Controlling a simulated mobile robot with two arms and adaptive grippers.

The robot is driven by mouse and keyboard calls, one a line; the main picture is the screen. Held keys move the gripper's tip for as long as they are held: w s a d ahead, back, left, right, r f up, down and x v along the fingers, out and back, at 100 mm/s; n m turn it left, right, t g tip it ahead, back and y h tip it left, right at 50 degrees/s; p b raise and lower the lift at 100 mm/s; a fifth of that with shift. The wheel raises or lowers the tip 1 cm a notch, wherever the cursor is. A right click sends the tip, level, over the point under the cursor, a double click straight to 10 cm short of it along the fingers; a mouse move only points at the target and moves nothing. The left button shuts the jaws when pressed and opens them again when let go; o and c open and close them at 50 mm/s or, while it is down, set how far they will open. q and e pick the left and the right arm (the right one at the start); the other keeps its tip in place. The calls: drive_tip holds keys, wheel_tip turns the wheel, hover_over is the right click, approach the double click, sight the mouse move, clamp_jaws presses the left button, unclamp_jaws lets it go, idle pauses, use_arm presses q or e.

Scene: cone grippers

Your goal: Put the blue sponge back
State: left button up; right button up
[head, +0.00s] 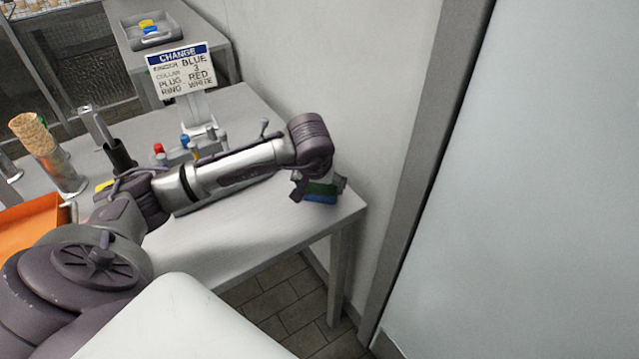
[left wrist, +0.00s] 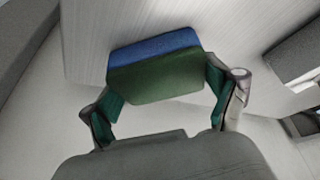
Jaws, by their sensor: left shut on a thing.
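The sponge, with a blue layer and a green layer, is in the jaws of my left gripper (head: 318,188). In the head view its blue side (head: 320,198) faces down, close to the right end of the grey table (head: 240,235). In the left wrist view the sponge (left wrist: 155,50) sits between the two fingers of the left gripper (left wrist: 165,92), which press on its green part. I cannot tell whether the sponge touches the table top. My right gripper is not in view.
A wall (head: 300,60) runs close behind the table. A sign (head: 182,70), coloured pegs (head: 185,142), a cone in a metal holder (head: 33,132) and an orange tray (head: 30,232) stand further left. A grey tray (head: 150,36) is on a back table.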

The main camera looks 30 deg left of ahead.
use_arm(q)
drive_tip(key=o, duration=0.8)
drive_tip(key=shift+r+p, duration=0.2)
drive_tip(key=shift+p, duration=0.2)
drive_tip(key=shift+s+r, duration=0.1)
drive_tip(key=shift+r, duration=0.25)
drive_tip(key=shift+v, duration=5.55)
drive_tip(key=shift+s+f, duration=0.1)
